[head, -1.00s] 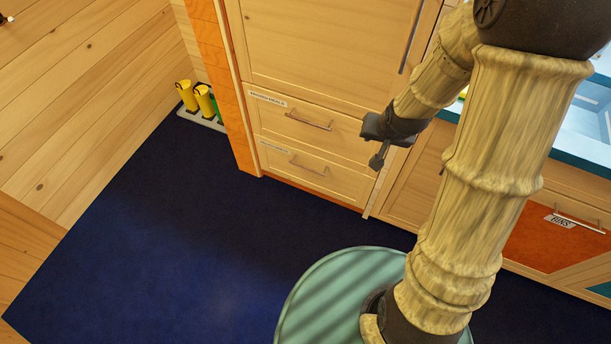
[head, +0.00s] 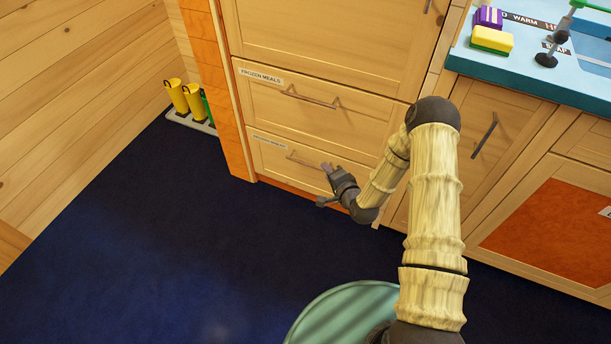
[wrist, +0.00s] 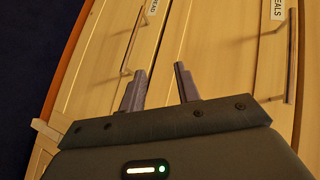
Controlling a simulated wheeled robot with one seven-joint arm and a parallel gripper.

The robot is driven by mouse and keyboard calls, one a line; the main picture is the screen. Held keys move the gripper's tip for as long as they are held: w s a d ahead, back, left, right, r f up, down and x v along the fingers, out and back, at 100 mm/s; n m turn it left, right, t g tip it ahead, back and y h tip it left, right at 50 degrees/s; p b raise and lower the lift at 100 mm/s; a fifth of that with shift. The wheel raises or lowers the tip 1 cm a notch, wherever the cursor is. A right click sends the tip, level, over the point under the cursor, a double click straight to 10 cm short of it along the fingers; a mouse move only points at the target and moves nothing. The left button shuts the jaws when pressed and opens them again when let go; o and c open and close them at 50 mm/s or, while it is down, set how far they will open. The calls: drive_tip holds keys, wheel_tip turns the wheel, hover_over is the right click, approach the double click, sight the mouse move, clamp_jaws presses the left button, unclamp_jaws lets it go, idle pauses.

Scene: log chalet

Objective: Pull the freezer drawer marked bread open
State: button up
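The lower freezer drawer (head: 290,170) is shut and flush. Its label (head: 269,141) is blurred in the head view; in the wrist view the label (wrist: 151,8) is cut off and ends in "EAD". Its thin bar handle (head: 305,162) also shows in the wrist view (wrist: 133,42). My gripper (head: 323,184) is in front of this drawer, near the handle's right end. In the wrist view my gripper (wrist: 160,69) is open and empty. The handle lies left of both fingers, not between them; I cannot tell whether the left finger touches it.
The drawer above (head: 310,105), marked "FROZEN MEALS", is shut, with its own handle (head: 309,97). A cupboard door (head: 490,130) is at the right under a blue counter (head: 535,65). Yellow boots (head: 187,98) stand at the left. The dark blue floor (head: 150,230) before the drawers is clear.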

sight(306, 164)
wheel_tip(306, 164, down, 11)
drive_tip(key=s+a+m+t+b, duration=0.1)
drive_tip(key=m+t+b, duration=0.1)
drive_tip(key=m+b, duration=0.2)
drive_tip(key=shift+s+m+t+y+b, duration=0.3)
drive_tip(key=shift+s+t+b, duration=0.1)
drive_tip(key=shift+b, duration=0.15)
drive_tip(key=shift+r, duration=0.15)
drive_tip(key=shift+w, duration=0.1)
drive_tip(key=b+x, duration=0.6)
drive_tip(key=x, duration=1.1)
drive_tip(key=shift+w+a, duration=0.1)
drive_tip(key=shift+w, duration=0.1)
